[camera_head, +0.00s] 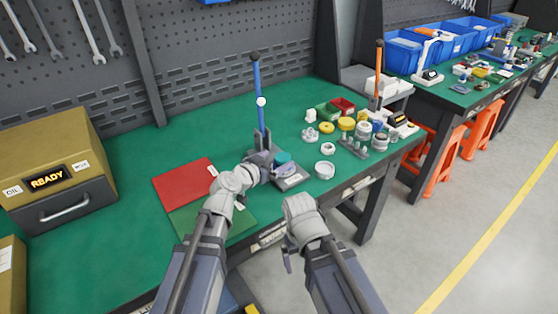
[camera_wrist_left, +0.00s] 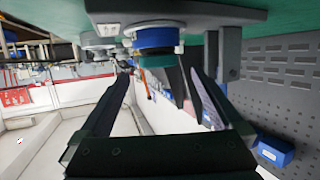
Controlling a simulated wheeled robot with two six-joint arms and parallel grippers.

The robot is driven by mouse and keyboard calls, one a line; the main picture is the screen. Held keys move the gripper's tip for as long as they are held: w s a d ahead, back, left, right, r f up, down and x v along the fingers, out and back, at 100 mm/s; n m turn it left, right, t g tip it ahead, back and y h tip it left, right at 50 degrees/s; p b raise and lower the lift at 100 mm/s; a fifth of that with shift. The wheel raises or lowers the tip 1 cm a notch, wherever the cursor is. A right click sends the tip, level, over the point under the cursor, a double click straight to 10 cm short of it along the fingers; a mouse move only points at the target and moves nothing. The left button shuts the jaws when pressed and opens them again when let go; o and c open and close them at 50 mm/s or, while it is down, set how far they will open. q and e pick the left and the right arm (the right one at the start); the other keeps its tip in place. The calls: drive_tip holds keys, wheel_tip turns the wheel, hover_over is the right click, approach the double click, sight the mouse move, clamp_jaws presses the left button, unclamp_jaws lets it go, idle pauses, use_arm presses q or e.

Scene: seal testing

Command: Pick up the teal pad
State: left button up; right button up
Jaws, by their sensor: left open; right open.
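The teal pad (camera_head: 283,157) is a small disc at the tester with the tall blue lever (camera_head: 259,95), in the middle of the bench. In the left wrist view, which is turned over, the teal pad (camera_wrist_left: 157,61) adjoins a blue and white round part (camera_wrist_left: 155,38). My left gripper (camera_head: 266,152) is beside the pad, partly hiding the tester. Its fingers (camera_wrist_left: 160,82) are apart with nothing gripped, and the pad appears between and beyond their tips. My right gripper (camera_head: 288,262) is empty at the bench's front edge, pointing down; its fingers are small in view.
A red mat (camera_head: 184,184) and a green mat (camera_head: 190,221) lie left of the tester. A yellow-brown box (camera_head: 50,165) stands at the left. Several rings and small parts, including a white cup (camera_head: 325,170), crowd the right. An orange lever (camera_head: 379,70) stands behind them.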

sight(287, 154)
use_arm(q)
drive_tip(key=shift+w+a, duration=0.15)
drive_tip(key=shift+w, duration=0.05)
drive_tip(key=shift+b+x, duration=0.45)
drive_tip(key=shift+x, duration=0.9)
drive_tip(key=b+x, duration=0.1)
drive_tip(key=x, duration=0.1)
drive_tip(key=b+x, duration=0.1)
drive_tip(key=x, duration=0.1)
drive_tip(key=shift+d+f, duration=0.25)
drive_tip(key=shift+f, duration=0.1)
drive_tip(key=shift+w+d, duration=0.2)
drive_tip(key=shift+w, duration=0.1)
drive_tip(key=shift+s, duration=0.1)
drive_tip(key=shift+c, duration=0.2)
drive_tip(key=c, duration=1.5)
drive_tip(key=shift+r, duration=0.1)
